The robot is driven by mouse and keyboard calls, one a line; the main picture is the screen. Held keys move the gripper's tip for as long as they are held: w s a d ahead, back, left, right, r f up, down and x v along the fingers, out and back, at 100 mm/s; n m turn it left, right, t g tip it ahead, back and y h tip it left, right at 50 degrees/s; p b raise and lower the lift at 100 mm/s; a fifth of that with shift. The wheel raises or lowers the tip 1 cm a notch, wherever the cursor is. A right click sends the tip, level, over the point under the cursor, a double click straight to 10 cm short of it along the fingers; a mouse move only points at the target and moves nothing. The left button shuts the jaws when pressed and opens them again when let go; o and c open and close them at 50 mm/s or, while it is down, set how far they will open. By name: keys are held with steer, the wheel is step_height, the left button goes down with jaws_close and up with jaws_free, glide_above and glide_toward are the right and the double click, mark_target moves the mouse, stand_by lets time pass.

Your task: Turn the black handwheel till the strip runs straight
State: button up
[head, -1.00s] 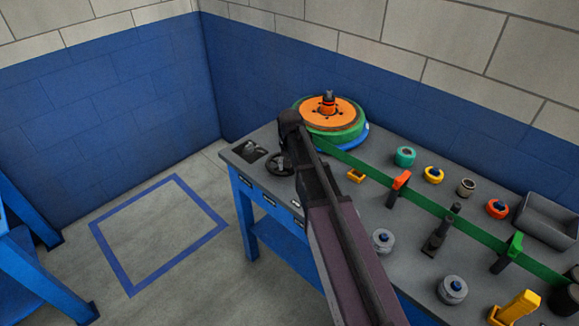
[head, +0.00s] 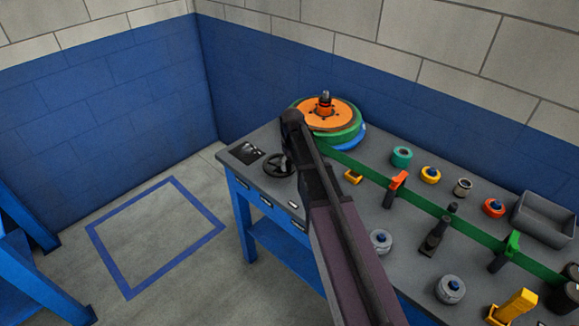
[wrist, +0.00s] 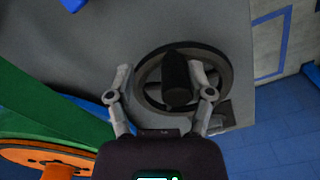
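The black handwheel (head: 266,170) lies at the left end of the grey bench top, partly hidden behind my arm in the head view. In the wrist view the handwheel (wrist: 222,62) lies below my gripper (wrist: 160,67). My gripper is open, one finger on each side of the wheel's upright black knob (wrist: 176,80). Gaps show between the knob and both fingers. The green strip (head: 435,208) runs from the orange and green reel (head: 344,112) along the bench to the right. My arm hides the gripper in the head view.
Orange (head: 396,187) and green (head: 511,247) guides stand along the strip. A black post (head: 437,236), several rings and rollers, and a grey tray (head: 543,218) stand on the bench. A dark recessed panel (head: 246,152) lies left of the wheel.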

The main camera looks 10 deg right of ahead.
steer(key=n, duration=0.1)
steer(key=w+d+n, duration=0.1)
steer(key=n, duration=0.1)
steer(key=shift+r, duration=0.1)
step_height(320, 180, up, 14)
steer(key=p, duration=1.4)
steer(key=s+f+m+b, duration=0.2)
steer(key=s+f+b, duration=0.5)
steer(key=s, duration=0.4)
steer(key=s+f+m+b, duration=0.3)
steer(key=s+f+b, duration=0.4)
steer(key=s, duration=0.4)
steer(key=shift+s, duration=0.15)
steer(key=w+r+n+p, duration=0.3)
steer(key=w+r+p, duration=0.4)
steer(key=w, duration=0.4)
steer(key=w+r+n+p, duration=0.4)
steer(key=w+r+p, duration=0.4)
steer(key=w, duration=0.3)
steer(key=shift+a, duration=0.25)
steer(key=shift+f, duration=0.2)
step_height(320, 180, down, 14)
steer(key=b, duration=1.3)
steer(key=shift+r+b, duration=0.25)
steer(key=shift+b, duration=0.1)
